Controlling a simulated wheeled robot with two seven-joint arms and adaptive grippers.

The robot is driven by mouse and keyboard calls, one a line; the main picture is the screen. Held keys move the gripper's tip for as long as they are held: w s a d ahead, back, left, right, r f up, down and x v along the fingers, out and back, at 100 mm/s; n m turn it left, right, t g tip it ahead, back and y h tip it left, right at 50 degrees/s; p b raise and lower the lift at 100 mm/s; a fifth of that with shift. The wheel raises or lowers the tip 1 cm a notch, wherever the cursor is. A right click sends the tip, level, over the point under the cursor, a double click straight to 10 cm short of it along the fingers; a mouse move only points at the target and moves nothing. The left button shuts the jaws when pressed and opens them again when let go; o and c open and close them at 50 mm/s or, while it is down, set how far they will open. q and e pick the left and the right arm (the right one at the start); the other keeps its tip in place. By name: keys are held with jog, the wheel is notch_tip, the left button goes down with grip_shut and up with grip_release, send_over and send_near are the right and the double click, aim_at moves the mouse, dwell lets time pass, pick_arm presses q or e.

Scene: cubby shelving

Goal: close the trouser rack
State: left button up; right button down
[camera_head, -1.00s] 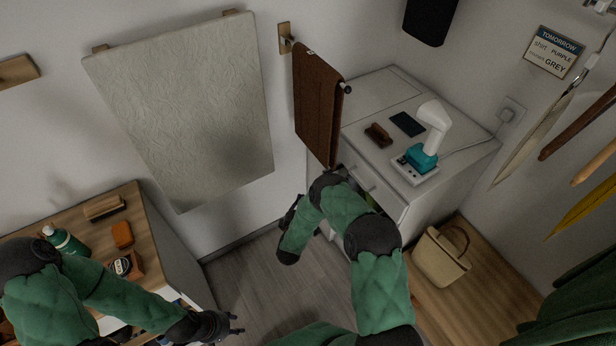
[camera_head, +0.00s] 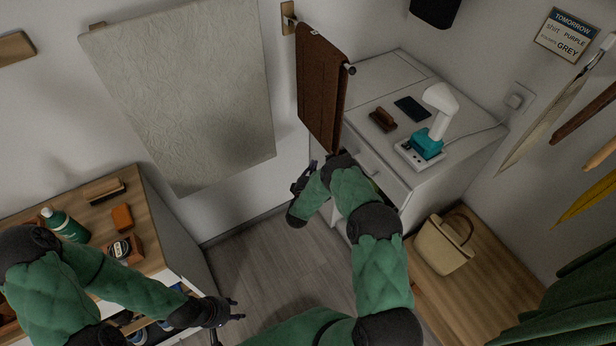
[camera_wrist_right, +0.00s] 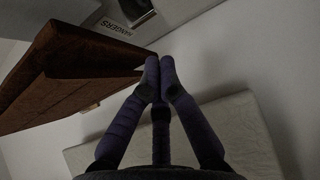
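The trouser rack shows in the head view as a rod with a dark end knob (camera_head: 350,69), standing out from a wooden wall bracket (camera_head: 288,18). Brown trousers (camera_head: 320,95) hang folded over it. They also fill the left of the right wrist view (camera_wrist_right: 65,85). My right gripper (camera_head: 308,170) is low, below the trousers' bottom edge, and small in the head view. In the wrist view its fingertips (camera_wrist_right: 160,70) meet beside the cloth with nothing seen between them. My left gripper (camera_head: 238,309) is over the floor by the wooden-topped cabinet, fingertips apart and empty.
A white cabinet (camera_head: 440,190) stands right of the trousers, with a brush (camera_head: 382,119) and a teal-and-white device (camera_head: 427,143) on top. A bag (camera_head: 445,243) sits beside it. A pale board (camera_head: 185,95) hangs on the wall. Grey floor (camera_head: 265,265) is clear between the cabinets.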

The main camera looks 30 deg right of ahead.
aim_at(341, 152)
jog(key=shift+d, duration=1.35)
jog(key=d+b, duration=0.1)
jog(key=d, duration=0.2)
jog(key=d+b, duration=0.1)
jog(key=d, duration=0.2)
jog(key=w+d+b, duration=0.1)
jog(key=d+b, duration=0.1)
jog(key=d, duration=0.2)
jog(key=shift+r, duration=0.1)
jog(key=shift+d, duration=0.1)
